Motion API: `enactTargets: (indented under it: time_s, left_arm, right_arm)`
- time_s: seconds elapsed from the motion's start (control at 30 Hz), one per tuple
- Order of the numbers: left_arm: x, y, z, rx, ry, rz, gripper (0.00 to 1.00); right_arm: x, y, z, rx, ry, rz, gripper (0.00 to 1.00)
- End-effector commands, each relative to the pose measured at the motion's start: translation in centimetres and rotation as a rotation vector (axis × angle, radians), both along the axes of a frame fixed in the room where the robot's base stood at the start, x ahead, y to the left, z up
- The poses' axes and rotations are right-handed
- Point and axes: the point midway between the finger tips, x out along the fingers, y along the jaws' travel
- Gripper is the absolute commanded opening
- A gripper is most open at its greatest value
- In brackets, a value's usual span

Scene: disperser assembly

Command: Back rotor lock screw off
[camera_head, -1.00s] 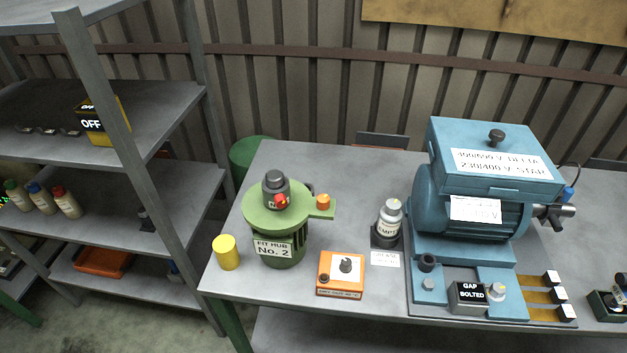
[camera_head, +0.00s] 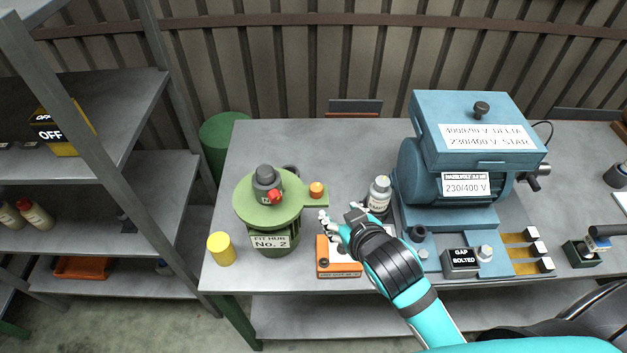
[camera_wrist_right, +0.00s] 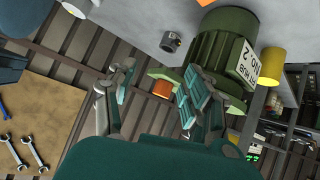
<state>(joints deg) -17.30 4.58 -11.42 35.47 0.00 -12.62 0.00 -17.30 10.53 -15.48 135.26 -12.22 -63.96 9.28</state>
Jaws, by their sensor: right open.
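The green rotor unit (camera_head: 268,215), labelled "FIT HUB No. 2", stands upright on the bench. A grey hub (camera_head: 266,180) with a red knob (camera_head: 275,196) is on its top plate. An orange screw head (camera_head: 316,189) sits on the plate's side tab. My right gripper (camera_head: 337,223) is open, to the right of the unit and just nearer me than the tab, over the orange box (camera_head: 338,262). In the right wrist view, the orange head (camera_wrist_right: 162,89) appears between the open fingers (camera_wrist_right: 158,90), apart from them; the depth is unclear. My left gripper is not in view.
A yellow cylinder (camera_head: 221,248) stands left of the unit. A small bottle (camera_head: 379,195) is close behind and right of my right gripper. The blue motor (camera_head: 462,160) fills the right side of the bench. Shelves (camera_head: 120,110) stand at the left.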

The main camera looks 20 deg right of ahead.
Motion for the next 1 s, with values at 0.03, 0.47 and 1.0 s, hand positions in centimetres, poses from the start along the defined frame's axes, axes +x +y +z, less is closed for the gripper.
enactTargets:
  time_s: [0.03, 0.47, 1.0]
  left_arm:
    - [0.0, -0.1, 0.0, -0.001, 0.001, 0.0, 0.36]
    - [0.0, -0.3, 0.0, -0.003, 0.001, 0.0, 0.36]
    - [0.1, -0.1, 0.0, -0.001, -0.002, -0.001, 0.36]
  right_arm:
    - [2.1, 0.7, 2.1, -0.004, -0.101, 0.018, 0.51]
    - [8.1, 16.6, 28.3, -0.042, -1.215, 0.599, 0.51]
    - [0.3, 22.8, 18.2, -0.8, -1.035, 2.354, 0.51]
